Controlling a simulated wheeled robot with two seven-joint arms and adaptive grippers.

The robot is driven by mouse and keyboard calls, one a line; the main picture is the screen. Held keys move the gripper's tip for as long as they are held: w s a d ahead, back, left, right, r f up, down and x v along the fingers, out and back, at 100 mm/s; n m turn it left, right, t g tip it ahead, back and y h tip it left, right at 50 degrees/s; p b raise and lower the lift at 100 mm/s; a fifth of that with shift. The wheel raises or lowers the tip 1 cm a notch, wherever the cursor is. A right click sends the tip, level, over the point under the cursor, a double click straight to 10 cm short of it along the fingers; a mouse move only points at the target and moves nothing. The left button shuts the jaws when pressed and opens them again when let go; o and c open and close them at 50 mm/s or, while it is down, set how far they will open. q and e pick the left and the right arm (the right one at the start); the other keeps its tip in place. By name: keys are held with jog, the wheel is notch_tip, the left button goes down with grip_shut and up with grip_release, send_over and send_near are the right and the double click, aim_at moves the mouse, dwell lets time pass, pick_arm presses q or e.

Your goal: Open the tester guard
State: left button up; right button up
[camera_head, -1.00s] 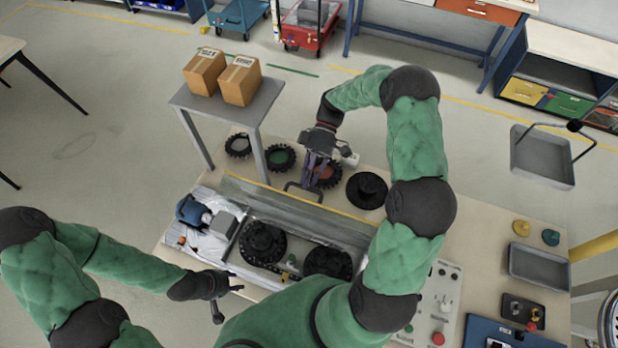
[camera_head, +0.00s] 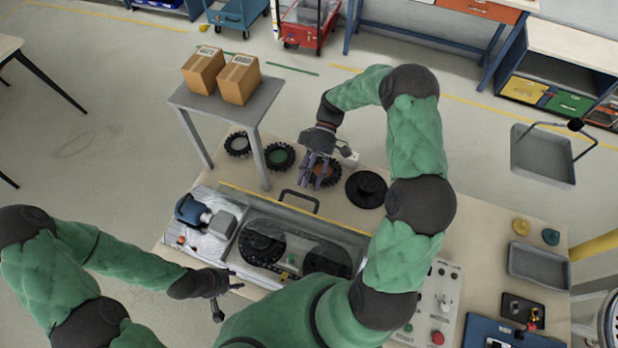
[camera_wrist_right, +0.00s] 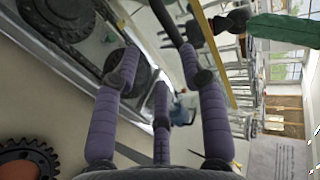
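The tester guard (camera_head: 300,222) is a clear panel with a yellow edge. It now lies over the two dark discs, which look hazy through it. Its dark handle (camera_head: 299,197) sticks out from the far, yellow-edged side. My right gripper (camera_head: 321,178) is just beyond the handle, apart from it, above a toothed ring. Its purple fingers are spread and empty in the right wrist view (camera_wrist_right: 160,65), where a yellow bar runs at the upper right. My left gripper (camera_head: 230,300) is open and empty at the near left of the tester.
Toothed rings and a black hub (camera_head: 366,189) lie on the bench behind the guard. A small grey table (camera_head: 262,105) with two boxes stands at the back left. A control panel (camera_head: 437,305) with buttons is at the right.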

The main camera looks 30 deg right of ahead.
jog(key=v, duration=1.2)
jog(key=shift+s+a, duration=0.1)
jog(key=shift+c, duration=0.3)
